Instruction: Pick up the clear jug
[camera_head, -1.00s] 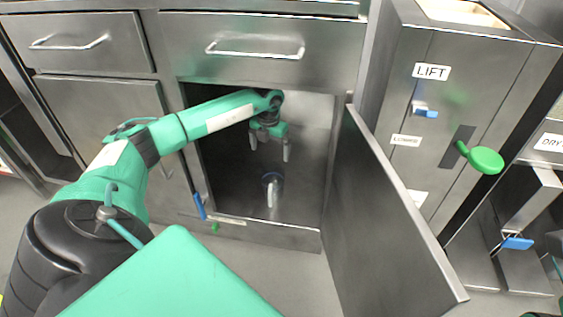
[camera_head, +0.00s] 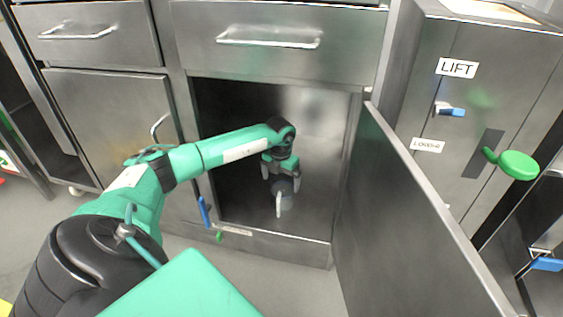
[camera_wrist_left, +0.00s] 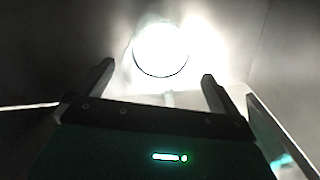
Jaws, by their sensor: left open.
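The clear jug (camera_head: 288,197) stands on the floor of the open cabinet, its pale handle towards me. It is small and dim in the head view. In the left wrist view its round rim (camera_wrist_left: 160,74) shows against a bright glare, ahead of and between the fingers. My left gripper (camera_head: 281,180) is inside the cabinet, open, with its fingers pointing down at the jug's top. Its two spread fingers also show in the left wrist view (camera_wrist_left: 157,76). I cannot tell whether they touch the jug. My right gripper is not in view.
The cabinet door (camera_head: 410,220) hangs open at the right. A closed drawer (camera_head: 275,38) is above the opening. A blue handle (camera_head: 203,211) is near the lower left edge of the opening. A dispenser labelled LIFT (camera_head: 457,68) with a green knob (camera_head: 518,165) stands at the right.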

